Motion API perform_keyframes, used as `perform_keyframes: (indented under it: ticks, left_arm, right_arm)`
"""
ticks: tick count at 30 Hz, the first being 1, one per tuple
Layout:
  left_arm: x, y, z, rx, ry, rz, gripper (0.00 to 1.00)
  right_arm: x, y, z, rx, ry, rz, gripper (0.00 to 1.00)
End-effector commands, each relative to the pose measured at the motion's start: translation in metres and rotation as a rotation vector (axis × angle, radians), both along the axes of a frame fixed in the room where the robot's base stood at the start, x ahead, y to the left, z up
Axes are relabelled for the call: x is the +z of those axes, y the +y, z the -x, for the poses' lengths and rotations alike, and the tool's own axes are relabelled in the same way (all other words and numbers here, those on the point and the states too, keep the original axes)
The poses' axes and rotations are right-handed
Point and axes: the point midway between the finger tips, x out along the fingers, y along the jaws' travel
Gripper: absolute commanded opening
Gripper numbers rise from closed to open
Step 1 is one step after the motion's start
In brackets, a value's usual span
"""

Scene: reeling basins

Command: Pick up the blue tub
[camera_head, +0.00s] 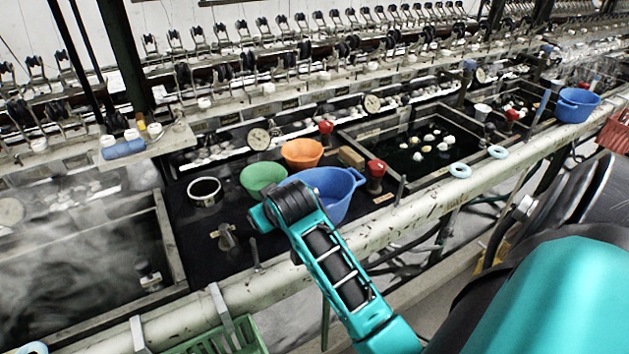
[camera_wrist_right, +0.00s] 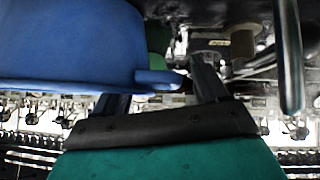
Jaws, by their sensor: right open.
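A blue tub (camera_head: 334,188) with side handles stands on the dark surface between two basins, partly hidden behind my right arm. In the right wrist view the blue tub (camera_wrist_right: 65,45) fills the upper left, and its handle (camera_wrist_right: 160,78) reaches across in front of my right gripper (camera_wrist_right: 160,88). The gripper is open, one finger to each side of the handle's end; I cannot tell whether they touch it. In the head view the fingers are hidden by the wrist. Another blue tub (camera_head: 576,104) stands far right. My left gripper is not in view.
A green bowl (camera_head: 262,178) and an orange bowl (camera_head: 303,152) stand close beside the middle tub. A red-topped knob (camera_head: 376,170) and a brown block (camera_head: 351,157) are to its right. A pipe rail (camera_head: 400,215) runs along the front. A steaming basin is at left.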

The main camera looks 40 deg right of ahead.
Motion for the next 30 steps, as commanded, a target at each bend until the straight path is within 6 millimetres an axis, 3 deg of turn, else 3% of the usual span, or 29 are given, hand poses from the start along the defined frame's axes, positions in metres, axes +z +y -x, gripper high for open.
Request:
perform_keyframes:
  ticks: [3, 23, 30]
  left_arm:
    - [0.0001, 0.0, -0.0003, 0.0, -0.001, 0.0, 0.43]
    - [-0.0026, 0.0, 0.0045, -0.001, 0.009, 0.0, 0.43]
    - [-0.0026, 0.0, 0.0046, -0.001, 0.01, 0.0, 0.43]
  right_arm:
    - [0.0003, 0.0, 0.0001, 0.0, 0.0, 0.0, 0.71]
    - [0.0005, 0.0003, 0.0003, 0.001, 0.0, 0.001, 0.08]
    - [0.0017, 0.0002, 0.0, 0.001, -0.003, 0.001, 0.07]
